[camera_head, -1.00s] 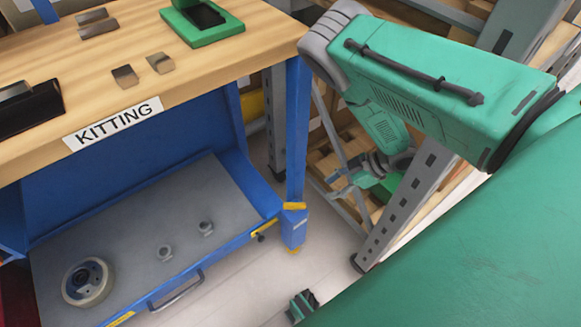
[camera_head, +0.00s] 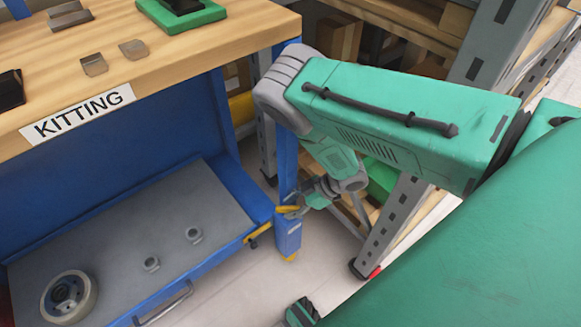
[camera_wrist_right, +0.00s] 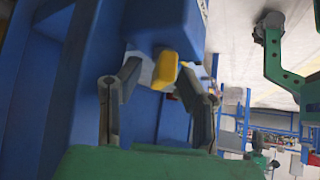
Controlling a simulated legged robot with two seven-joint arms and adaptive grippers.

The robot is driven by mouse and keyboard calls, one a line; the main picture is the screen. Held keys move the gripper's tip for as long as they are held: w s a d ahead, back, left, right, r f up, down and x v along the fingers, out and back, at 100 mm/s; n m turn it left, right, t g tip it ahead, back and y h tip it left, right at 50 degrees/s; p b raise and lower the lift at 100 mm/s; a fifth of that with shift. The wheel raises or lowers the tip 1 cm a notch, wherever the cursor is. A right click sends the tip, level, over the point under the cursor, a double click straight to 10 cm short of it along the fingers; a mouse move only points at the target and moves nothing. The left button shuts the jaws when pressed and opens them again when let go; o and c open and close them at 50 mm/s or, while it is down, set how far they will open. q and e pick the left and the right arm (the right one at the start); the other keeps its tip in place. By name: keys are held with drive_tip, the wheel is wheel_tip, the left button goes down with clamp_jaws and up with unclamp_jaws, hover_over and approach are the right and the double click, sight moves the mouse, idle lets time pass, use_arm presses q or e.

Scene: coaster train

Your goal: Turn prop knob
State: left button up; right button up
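A yellow knob (camera_head: 288,209) sits at the blue corner post of the workbench, above the lower drawer's right end. In the right wrist view the yellow knob (camera_wrist_right: 165,70) lies ahead of my right gripper, under a blue part of the bench. My right gripper (camera_head: 300,203) is beside the post at the knob in the head view. In the wrist view the two fingers of my right gripper (camera_wrist_right: 158,78) are apart, one on each side of the knob. I cannot tell whether they touch it.
The wooden benchtop (camera_head: 185,50) carries metal pieces and a green tray (camera_head: 210,14). A wheel (camera_head: 68,297) and small metal parts (camera_head: 151,263) lie on the grey drawer (camera_head: 110,240). Clear floor lies between.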

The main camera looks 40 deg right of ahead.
drive_tip(key=shift+a, duration=0.1)
clamp_jaws()
